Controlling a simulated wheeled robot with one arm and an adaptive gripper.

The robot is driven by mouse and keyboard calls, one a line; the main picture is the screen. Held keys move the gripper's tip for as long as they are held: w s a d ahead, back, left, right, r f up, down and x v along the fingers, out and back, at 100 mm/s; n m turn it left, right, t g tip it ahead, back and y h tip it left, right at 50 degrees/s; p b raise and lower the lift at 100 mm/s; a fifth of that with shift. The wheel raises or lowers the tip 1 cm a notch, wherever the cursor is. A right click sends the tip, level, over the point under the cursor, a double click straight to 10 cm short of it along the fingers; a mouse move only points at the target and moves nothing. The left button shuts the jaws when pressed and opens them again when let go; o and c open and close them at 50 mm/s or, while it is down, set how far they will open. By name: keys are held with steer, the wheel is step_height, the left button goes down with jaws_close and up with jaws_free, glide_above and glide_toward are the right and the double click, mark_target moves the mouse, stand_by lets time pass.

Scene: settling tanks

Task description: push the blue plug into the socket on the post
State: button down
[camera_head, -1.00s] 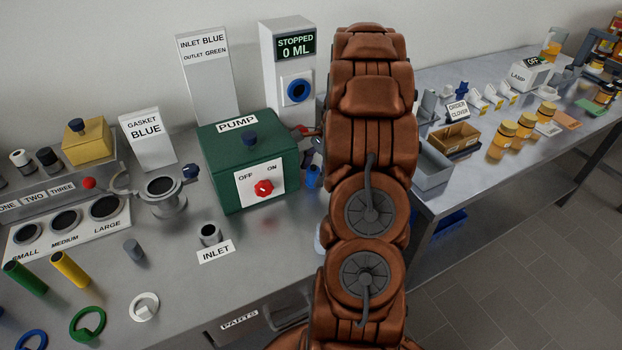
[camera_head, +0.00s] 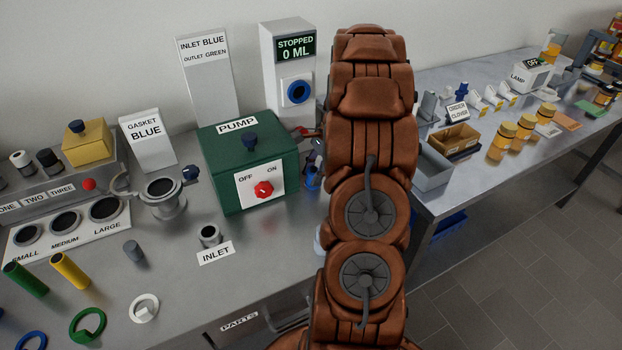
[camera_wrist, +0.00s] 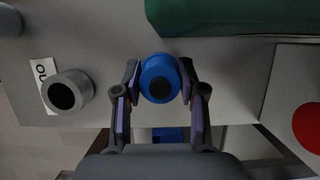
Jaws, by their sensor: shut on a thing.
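The blue plug (camera_wrist: 152,72), a short blue cylinder with a dark round centre, sits between the purple-padded fingers of my gripper (camera_wrist: 160,80) in the wrist view. The gripper is shut on it. In the head view a little blue (camera_head: 313,181) shows beside the pump, and my arm hides most of the gripper. The post (camera_head: 273,62) stands behind the pump with a "STOPPED 0 ML" display. Its socket (camera_head: 289,91) is a blue ring with a dark centre on a pale plate. The plug is apart from the socket, lower and nearer.
The green pump box (camera_head: 227,161) stands just left of the gripper, with a red dial. A grey outlet ring (camera_wrist: 84,86) stands left of the plug in the wrist view. A red lever (camera_head: 306,132) is between pump and arm. A grey bin (camera_head: 432,175) is right of the arm.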

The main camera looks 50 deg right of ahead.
mark_target(313, 171)
steer(key=shift+r, duration=0.1)
steer(key=shift+r+p, duration=1.25)
steer(key=shift+r, duration=1.65)
